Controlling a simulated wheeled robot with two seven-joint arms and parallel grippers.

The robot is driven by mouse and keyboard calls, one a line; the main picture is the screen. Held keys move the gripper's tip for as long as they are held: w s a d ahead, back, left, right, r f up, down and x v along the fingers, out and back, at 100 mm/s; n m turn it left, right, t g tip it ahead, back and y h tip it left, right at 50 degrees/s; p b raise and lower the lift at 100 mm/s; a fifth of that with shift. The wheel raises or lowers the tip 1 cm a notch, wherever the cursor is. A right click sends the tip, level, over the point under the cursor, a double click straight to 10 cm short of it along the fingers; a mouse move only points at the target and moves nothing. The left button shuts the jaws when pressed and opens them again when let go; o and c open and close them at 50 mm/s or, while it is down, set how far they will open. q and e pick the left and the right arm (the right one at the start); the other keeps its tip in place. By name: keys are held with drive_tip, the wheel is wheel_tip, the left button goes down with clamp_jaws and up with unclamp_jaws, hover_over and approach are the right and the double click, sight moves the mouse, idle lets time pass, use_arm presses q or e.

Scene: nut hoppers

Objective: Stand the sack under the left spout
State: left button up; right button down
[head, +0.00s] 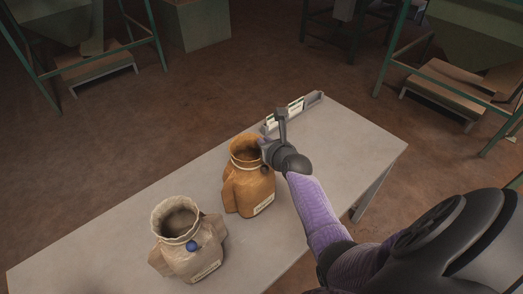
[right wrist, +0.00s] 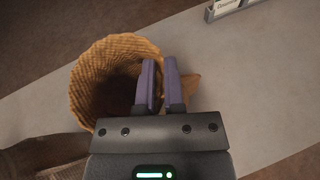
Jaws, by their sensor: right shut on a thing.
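An orange-brown open sack (head: 248,185) stands upright on the grey table, with a pale label low on its front. My right gripper (head: 268,148) is at the right side of its rim. In the right wrist view the two purple fingers (right wrist: 159,85) are closed on the sack's woven rim (right wrist: 118,45), and the dark mouth shows to their left. A second, beige sack (head: 188,245) with a blue round tag stands on the table to the left. A green hopper frame (head: 40,70) stands on the floor at the upper left; its spout is hard to make out. My left gripper is not in view.
The long grey table (head: 330,150) has bare surface to the right of the sacks. A small rack (head: 297,108) with white cards sits at its far edge. Another green hopper frame (head: 400,50) stands at the upper right, with a low wooden platform (head: 445,92). Brown floor lies open between.

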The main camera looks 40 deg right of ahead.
drive_tip(key=shift+f, duration=0.15)
drive_tip(key=c, duration=1.2)
unclamp_jaws()
drive_tip(key=shift+f, duration=0.15)
drive_tip(key=o, duration=0.5)
